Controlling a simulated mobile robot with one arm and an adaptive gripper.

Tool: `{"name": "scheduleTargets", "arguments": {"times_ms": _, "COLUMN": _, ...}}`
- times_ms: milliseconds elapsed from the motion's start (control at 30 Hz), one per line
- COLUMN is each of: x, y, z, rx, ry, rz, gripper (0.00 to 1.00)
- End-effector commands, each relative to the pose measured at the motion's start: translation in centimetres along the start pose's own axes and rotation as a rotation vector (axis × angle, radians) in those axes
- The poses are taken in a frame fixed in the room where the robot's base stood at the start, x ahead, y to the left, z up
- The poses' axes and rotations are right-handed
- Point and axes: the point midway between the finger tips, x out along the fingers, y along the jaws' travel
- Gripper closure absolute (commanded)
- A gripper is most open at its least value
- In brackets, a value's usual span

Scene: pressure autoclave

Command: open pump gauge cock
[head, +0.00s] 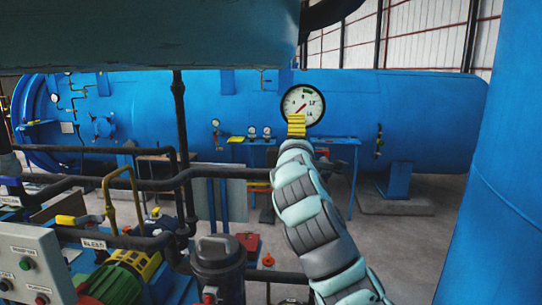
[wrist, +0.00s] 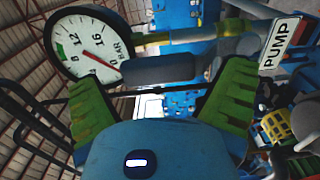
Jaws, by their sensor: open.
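The round white gauge (head: 302,104) stands at the upper middle of the head view. It also shows at the upper left of the wrist view (wrist: 88,46), marked BAR, with a red needle near 0. A dark grey bar (wrist: 158,69), which looks like the cock's lever, lies beside the gauge below a grey pipe (wrist: 195,34). A white PUMP label (wrist: 280,43) is at right. My gripper (wrist: 160,82) is open, its green fingers to either side of the bar; I cannot tell whether they touch it. In the head view my gripper (head: 296,125) is just below the gauge and hides the cock.
A large blue horizontal vessel (head: 180,105) spans the background. Dark pipes (head: 110,183) cross at left. A control box (head: 35,268) and a green and yellow pump (head: 125,275) stand at lower left. A blue cylinder (head: 500,190) fills the right side.

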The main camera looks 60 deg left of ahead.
Motion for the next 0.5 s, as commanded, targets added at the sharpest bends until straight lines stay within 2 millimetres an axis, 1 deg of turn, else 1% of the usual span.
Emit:
{"name": "scheduleTargets", "arguments": {"times_ms": 167, "x": -0.1, "y": 0.0, "z": 0.1, "rx": -0.001, "ry": -0.002, "rz": 0.000, "gripper": 0.04}}
{"name": "scheduleTargets", "arguments": {"times_ms": 267, "x": -0.6, "y": -0.1, "z": 0.1, "rx": -0.002, "ry": -0.004, "rz": -0.002, "gripper": 0.04}}
{"name": "scheduleTargets", "arguments": {"times_ms": 367, "x": -1.5, "y": 0.0, "z": 0.1, "rx": -0.002, "ry": -0.002, "rz": 0.001, "gripper": 0.04}}
{"name": "scheduleTargets", "arguments": {"times_ms": 500, "x": -3.2, "y": 0.0, "z": 0.1, "rx": -0.002, "ry": -0.003, "rz": 0.000, "gripper": 0.04}}
